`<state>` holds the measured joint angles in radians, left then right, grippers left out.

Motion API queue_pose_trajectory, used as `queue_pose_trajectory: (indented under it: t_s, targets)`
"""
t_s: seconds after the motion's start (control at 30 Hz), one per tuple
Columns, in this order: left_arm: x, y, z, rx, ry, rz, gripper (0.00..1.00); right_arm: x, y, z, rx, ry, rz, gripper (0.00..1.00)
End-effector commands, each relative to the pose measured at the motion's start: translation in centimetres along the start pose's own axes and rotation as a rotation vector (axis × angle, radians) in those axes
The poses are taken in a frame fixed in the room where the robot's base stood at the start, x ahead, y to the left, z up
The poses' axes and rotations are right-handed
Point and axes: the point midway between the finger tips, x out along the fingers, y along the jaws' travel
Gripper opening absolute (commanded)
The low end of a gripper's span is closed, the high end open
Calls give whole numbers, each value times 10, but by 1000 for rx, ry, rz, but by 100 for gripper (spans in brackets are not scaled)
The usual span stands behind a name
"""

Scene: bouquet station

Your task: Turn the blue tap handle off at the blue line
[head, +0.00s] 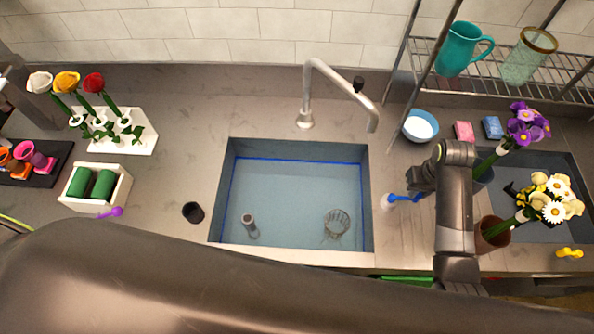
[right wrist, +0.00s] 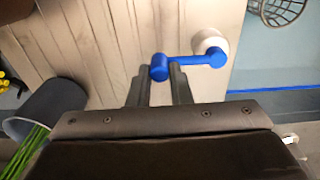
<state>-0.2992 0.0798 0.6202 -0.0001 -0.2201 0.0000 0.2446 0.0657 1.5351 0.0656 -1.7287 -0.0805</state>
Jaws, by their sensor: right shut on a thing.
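The blue tap handle (head: 403,197) sticks out to the right from a white round base (head: 386,202) on the counter beside the sink. In the right wrist view the handle (right wrist: 203,60) ends in a blue knob between my fingertips. My right gripper (head: 417,184) is shut on that knob; it also shows in the right wrist view (right wrist: 160,76). The blue line (head: 300,160) runs around the inside walls of the sink (head: 372,215). The steel spout (head: 320,68) arches over the sink; no stream shows below it. My left gripper is not in view.
A wire strainer (head: 337,222) and a small grey cylinder (head: 249,225) sit in the sink. A brown pot (head: 492,233) with flowers stands right of my forearm. A blue bowl (head: 420,126) stands behind the gripper. A dark cup (head: 193,212) stands left of the sink.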

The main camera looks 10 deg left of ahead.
Motion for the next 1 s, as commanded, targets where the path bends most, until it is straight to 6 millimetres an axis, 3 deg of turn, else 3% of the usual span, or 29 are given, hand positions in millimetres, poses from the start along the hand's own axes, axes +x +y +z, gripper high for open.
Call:
queue_pose_trajectory:
  t_s: [0.03, 0.2, 0.47, 1.0]
  targets:
    - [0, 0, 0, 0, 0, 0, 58, -1, 0, -2, -1, 8, 1, 21]
    - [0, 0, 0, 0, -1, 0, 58, -1, 0, -2, -1, 5, 0, 40]
    - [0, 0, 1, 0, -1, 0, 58, -3, 0, -1, -1, 2, 0, 40]
    - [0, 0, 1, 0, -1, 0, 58, -56, 1, -3, 0, 4, 0, 40]
